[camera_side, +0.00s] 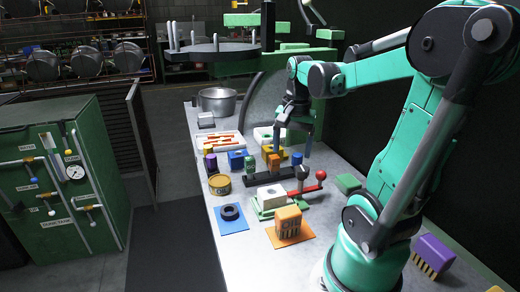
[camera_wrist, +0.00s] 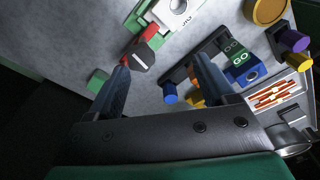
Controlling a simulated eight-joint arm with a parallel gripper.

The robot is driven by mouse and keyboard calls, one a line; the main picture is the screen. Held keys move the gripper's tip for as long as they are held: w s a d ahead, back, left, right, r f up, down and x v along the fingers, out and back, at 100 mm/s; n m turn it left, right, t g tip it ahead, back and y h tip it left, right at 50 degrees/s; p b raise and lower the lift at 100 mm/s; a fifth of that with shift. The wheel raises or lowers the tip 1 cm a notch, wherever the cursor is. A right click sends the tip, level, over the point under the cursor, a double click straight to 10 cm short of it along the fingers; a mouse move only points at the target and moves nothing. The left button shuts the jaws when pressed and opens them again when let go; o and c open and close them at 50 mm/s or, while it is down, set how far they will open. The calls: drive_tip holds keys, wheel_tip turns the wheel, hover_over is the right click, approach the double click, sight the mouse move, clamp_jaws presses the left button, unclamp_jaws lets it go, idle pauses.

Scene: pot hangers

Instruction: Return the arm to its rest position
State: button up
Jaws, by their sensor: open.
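My gripper (camera_side: 277,143) hangs over the far middle of the bench, pointing down, above the black rack with the orange block (camera_side: 273,161). In the wrist view its two dark fingers (camera_wrist: 165,78) stand well apart with nothing held between them. The fingers hide part of the black rack (camera_wrist: 195,58) and the blocks near it. My arm reaches from its base at the right of the bench, bent at the elbow.
A metal pot (camera_side: 217,101) stands at the bench's far end, near the overhead rack (camera_side: 212,52).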

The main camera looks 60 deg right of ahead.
drive_tip(key=w+a+n+t, duration=0.3)
drive_tip(key=a+n, duration=0.5)
drive_tip(key=a, duration=0.1)
drive_tip(key=w+a+n+t, duration=0.3)
drive_tip(key=w+a+n, duration=0.1)
drive_tip(key=a+n, duration=0.4)
drive_tip(key=shift+w+a+t+y, duration=0.3)
drive_tip(key=shift+a, duration=0.95)
